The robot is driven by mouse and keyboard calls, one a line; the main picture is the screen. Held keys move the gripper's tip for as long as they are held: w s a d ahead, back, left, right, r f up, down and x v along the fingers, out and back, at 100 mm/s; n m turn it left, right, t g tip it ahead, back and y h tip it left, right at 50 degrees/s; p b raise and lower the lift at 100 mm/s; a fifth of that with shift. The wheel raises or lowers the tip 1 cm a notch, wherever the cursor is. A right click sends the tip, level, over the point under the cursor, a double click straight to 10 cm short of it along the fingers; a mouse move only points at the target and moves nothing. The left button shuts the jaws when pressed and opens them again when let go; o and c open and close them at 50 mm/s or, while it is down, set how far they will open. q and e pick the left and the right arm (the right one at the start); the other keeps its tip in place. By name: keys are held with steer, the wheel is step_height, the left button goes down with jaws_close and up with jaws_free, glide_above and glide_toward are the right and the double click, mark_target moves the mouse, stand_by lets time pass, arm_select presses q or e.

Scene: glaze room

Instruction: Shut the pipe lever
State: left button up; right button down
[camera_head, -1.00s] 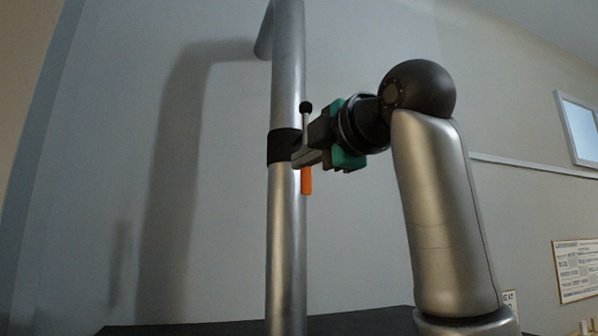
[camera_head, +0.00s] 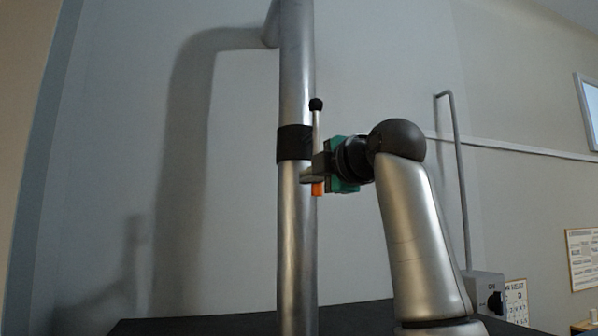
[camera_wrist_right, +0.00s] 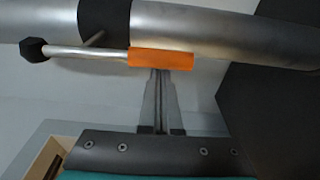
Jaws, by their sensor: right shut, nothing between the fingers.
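The pipe lever (camera_head: 316,122) has a thin metal rod, a black ball at its upper end and an orange grip (camera_head: 318,189) at its lower end. It lies parallel to the upright steel pipe (camera_head: 296,235), by the black collar (camera_head: 294,143). The orange grip also shows in the right wrist view (camera_wrist_right: 160,58). My right gripper (camera_head: 307,178) is shut and empty, with its fingertips at the orange grip; I cannot tell whether they touch it. It hides part of the lever in the head view. My left gripper is not in view.
A dark surface (camera_head: 200,325) lies at the bottom of the head view. A thin grey pipe (camera_head: 458,165) rises from a grey box (camera_head: 486,292) with a dark knob at the right. The space left of the steel pipe is clear.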

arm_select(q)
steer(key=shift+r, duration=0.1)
arm_select(e)
steer(key=shift+d, duration=0.1)
stand_by(0.3)
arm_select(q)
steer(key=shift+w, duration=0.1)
arm_select(e)
steer(key=shift+w+d+f+n, duration=0.1)
steer(key=shift+d+n, duration=0.1)
steer(key=shift+n, duration=0.2)
